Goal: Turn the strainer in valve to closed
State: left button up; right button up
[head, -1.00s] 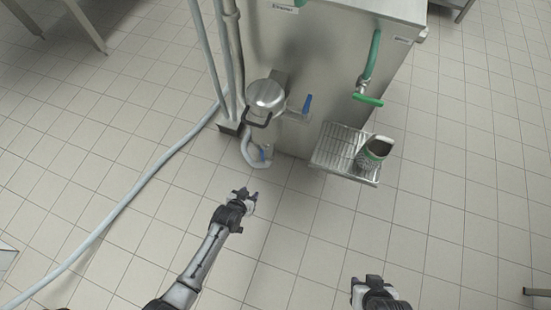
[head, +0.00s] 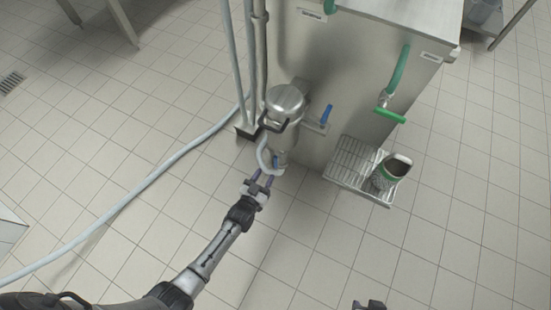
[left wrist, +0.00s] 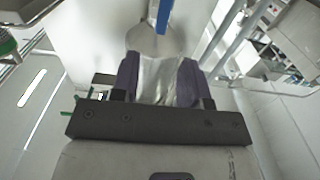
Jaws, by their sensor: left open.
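The strainer (head: 285,101) is a shiny metal canister with a dark clamp handle on the front of the steel machine. One blue valve handle (head: 327,114) stands on the pipe to its right. Another blue valve handle (head: 276,161) is low under the strainer, by the pale hose. I cannot tell from labels which is the strainer in valve. My left gripper (head: 263,176) is open and empty, its purple fingers pointing at the lower handle, just short of it. In the left wrist view a blue handle (left wrist: 163,16) shows above the open fingers (left wrist: 158,80). My right gripper (head: 370,305) is cut off at the bottom edge.
Grey vertical pipes (head: 242,65) and a long pale hose (head: 150,180) run left of the strainer. A green-handled tap (head: 390,115) is above a wire drip rack (head: 345,165) holding a green-banded cup (head: 386,181). The tiled floor in front is clear.

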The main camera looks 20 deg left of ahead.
aim_at(275, 158)
pick_arm(q)
jog(key=w+b, duration=0.1)
jog(key=w, duration=0.1)
jog(key=w+b, duration=0.1)
jog(key=w, duration=0.2)
jog(key=w+b, duration=0.1)
jog(key=w, duration=0.1)
jog(key=shift+w+d+f, duration=0.15)
jog(key=shift+w+d, duration=0.25)
jog(key=shift+w+b, duration=0.3)
jog(key=shift+w, duration=0.25)
jog(key=c, duration=0.7)
grip_shut()
